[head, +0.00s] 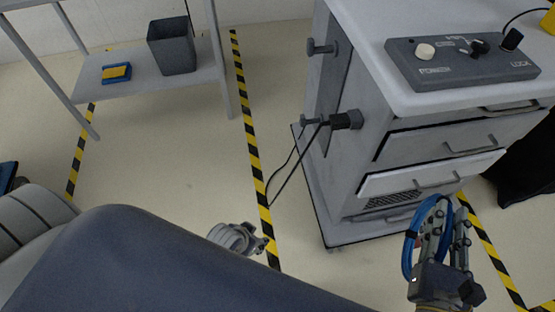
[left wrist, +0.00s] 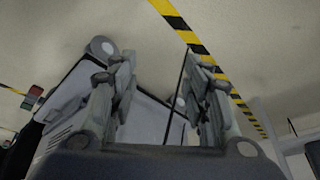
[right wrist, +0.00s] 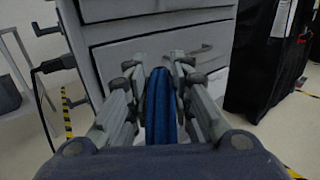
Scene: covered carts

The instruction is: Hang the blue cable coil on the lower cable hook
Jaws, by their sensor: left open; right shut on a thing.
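The blue cable coil (head: 410,250) hangs from my right gripper (head: 449,222), in front of the cart's drawers. My right gripper is shut on the coil; the coil (right wrist: 161,105) shows between its fingers in the right wrist view. The lower cable hook (head: 310,122) sticks out from the cart's left side, beside a black plug and cable. An upper hook (head: 320,47) is above it. My left gripper (left wrist: 160,90) is open and empty; in the head view its fingers are largely hidden, with only a part near the floor showing.
The grey cart (head: 345,190) carries a control panel (head: 460,62) on top. One drawer (head: 430,175) stands out a little. A black cable (head: 285,180) hangs beside the cart. A shelf rack (head: 200,77) with a grey bin stands at the back left. Floor between rack and cart is clear.

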